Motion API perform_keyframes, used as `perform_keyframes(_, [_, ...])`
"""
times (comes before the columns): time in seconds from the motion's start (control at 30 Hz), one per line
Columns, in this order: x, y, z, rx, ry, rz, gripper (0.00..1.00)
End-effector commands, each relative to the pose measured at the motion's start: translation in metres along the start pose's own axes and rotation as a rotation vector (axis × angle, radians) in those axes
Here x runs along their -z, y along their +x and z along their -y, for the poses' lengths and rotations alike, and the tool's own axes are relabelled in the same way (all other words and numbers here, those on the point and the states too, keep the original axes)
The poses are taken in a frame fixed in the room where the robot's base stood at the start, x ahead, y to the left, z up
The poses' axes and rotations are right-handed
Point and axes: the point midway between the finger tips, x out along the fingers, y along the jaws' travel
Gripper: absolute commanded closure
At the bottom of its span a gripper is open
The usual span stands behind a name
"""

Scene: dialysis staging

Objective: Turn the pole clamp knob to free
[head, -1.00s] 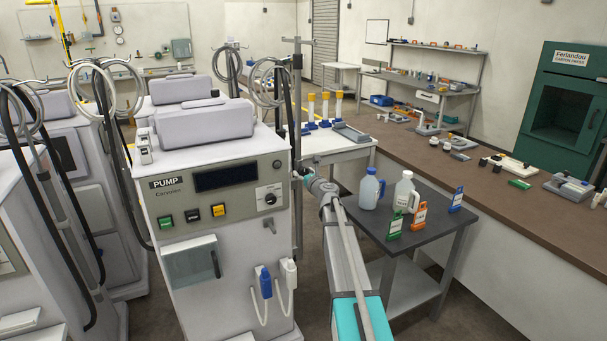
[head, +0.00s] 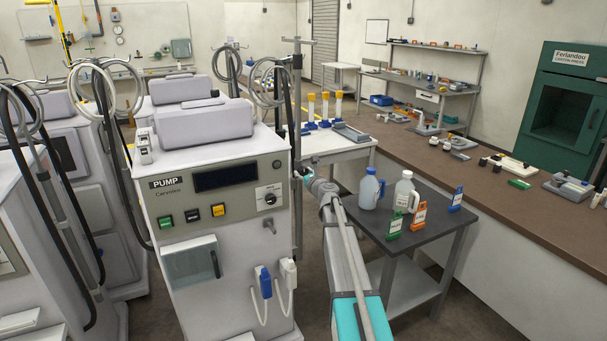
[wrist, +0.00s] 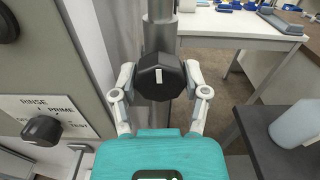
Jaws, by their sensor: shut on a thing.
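The pole clamp knob (wrist: 161,77) is a black, many-sided knob with a short white mark on its face, a little left of the centre line of the face. It sits in front of the grey metal pole (wrist: 159,33) in the wrist view. My gripper (wrist: 161,80) is shut on the knob, one finger on its left side and one on its right. In the head view my gripper (head: 303,174) is at the pole (head: 298,110), by the pump machine's right side. The knob cannot be made out there.
The pump machine (head: 222,260) stands close on the left; its rinse/prime dial (wrist: 42,130) is near my gripper. A dark side table (head: 425,235) with jugs and coloured tags is on the right. A white table (head: 335,147) stands behind the pole.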

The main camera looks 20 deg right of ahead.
Motion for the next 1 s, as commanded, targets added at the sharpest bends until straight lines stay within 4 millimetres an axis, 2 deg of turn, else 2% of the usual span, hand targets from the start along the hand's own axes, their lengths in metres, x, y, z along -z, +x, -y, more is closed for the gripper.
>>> perform_keyframes(0.37, [-0.0001, 0.0002, 0.0, 0.0, -0.254, 0.0, 0.89])
perform_keyframes(1.0, [0.0, 0.0002, 0.0, 0.0, -0.86, 0.0, 0.89])
